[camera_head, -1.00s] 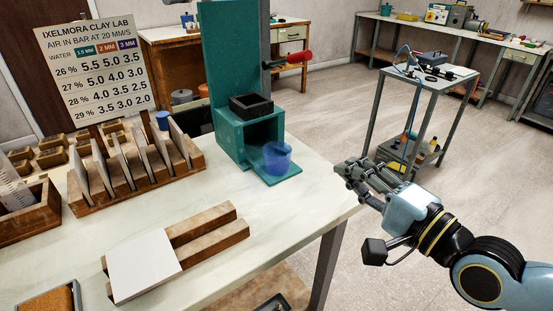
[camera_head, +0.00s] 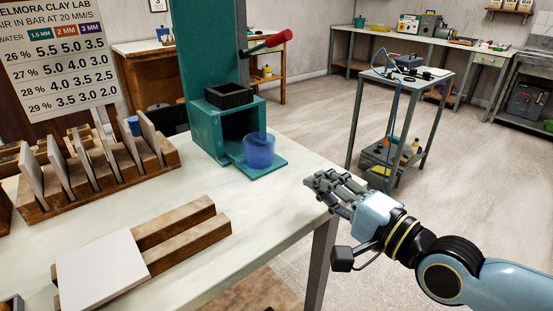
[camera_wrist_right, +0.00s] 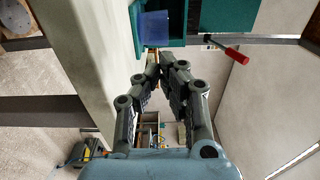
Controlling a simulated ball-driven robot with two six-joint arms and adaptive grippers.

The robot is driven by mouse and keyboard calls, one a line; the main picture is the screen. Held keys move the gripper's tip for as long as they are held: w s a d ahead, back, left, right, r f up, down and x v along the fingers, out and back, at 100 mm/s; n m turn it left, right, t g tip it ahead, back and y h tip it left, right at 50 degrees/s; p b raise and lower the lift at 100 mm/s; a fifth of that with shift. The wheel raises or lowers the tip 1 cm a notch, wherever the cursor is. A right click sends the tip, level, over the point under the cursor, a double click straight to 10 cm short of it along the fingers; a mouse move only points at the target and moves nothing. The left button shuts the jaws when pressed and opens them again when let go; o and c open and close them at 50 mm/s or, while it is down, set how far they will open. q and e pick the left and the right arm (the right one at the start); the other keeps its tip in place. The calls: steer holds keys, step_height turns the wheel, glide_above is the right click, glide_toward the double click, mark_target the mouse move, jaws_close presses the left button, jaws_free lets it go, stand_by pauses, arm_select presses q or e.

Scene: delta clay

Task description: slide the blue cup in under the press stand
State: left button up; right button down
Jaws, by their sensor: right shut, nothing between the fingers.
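The translucent blue cup (camera_head: 259,150) stands upright on the front plate of the teal press stand (camera_head: 206,132), at the mouth of its square opening. The cup also shows at the top of the right wrist view (camera_wrist_right: 154,27), beside the teal stand (camera_wrist_right: 226,14). My right gripper (camera_head: 312,183) is shut and empty, to the right of the cup and apart from it, by the table's right edge. In the right wrist view its fingertips (camera_wrist_right: 166,66) come together below the cup in the picture. My left gripper is not in view.
A red-handled lever (camera_head: 268,42) sticks out from the stand's column. A wooden rack (camera_head: 100,170) of upright slabs stands to the left. A pale slab (camera_head: 105,270) lies on wooden bars (camera_head: 180,240) in front. The table (camera_head: 235,205) is clear between the bars and stand.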

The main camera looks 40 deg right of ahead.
mark_target(268, 151)
steer(key=w, duration=0.3)
steer(key=w+b, duration=0.1)
steer(key=w, duration=0.3)
steer(key=w+a+b, duration=0.1)
steer(key=w, duration=0.3)
steer(key=shift+w, duration=0.4)
steer(key=shift+b, duration=0.3)
